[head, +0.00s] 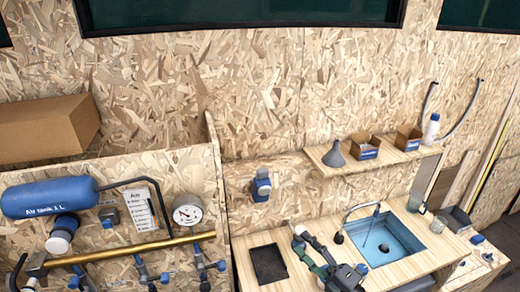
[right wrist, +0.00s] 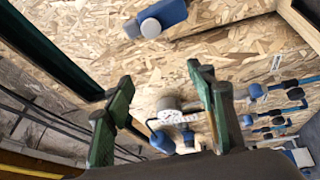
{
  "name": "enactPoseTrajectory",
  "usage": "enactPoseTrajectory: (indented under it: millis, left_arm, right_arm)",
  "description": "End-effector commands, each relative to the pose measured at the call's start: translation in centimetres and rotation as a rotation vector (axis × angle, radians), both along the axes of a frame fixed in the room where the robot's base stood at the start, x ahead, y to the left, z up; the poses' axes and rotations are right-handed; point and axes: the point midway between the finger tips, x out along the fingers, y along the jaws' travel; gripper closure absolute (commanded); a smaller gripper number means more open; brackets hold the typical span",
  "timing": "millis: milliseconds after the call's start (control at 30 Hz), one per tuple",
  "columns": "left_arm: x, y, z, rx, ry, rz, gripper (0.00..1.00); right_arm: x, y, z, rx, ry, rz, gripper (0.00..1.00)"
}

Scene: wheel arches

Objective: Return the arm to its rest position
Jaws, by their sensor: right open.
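My right arm comes in from the bottom of the head view, in front of the counter by the sink. Its gripper (head: 312,252) is dark with green parts and looks small there. In the right wrist view the two green fingers of the gripper (right wrist: 160,80) stand wide apart with nothing between them. My left gripper is not clearly visible in the head view.
A sink (head: 385,240) with a tap and a dark tray (head: 268,263) lie close to the right gripper. A shelf above holds a grey funnel (head: 334,155). At left are a blue air tank (head: 50,197), a gauge (head: 187,213) and a cardboard box (head: 45,128).

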Motion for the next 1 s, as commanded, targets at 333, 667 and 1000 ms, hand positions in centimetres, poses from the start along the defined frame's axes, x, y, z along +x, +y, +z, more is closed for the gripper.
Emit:
enactPoseTrajectory:
  millis: [333,667,1000]
  left_arm:
    - [0.2,0.0,0.0,0.000,-0.003,-0.001,1.00]
    - [0.2,0.0,0.0,0.000,-0.003,-0.001,1.00]
    - [0.1,0.0,0.0,0.000,-0.001,-0.001,1.00]
  right_arm:
    - [-2.7,-18.4,-12.6,0.603,0.565,-0.723,0.49]
    - [-17.1,-23.6,-27.6,0.841,1.122,-1.158,0.49]
    - [-27.7,-22.2,-33.0,0.906,1.456,-1.334,0.49]
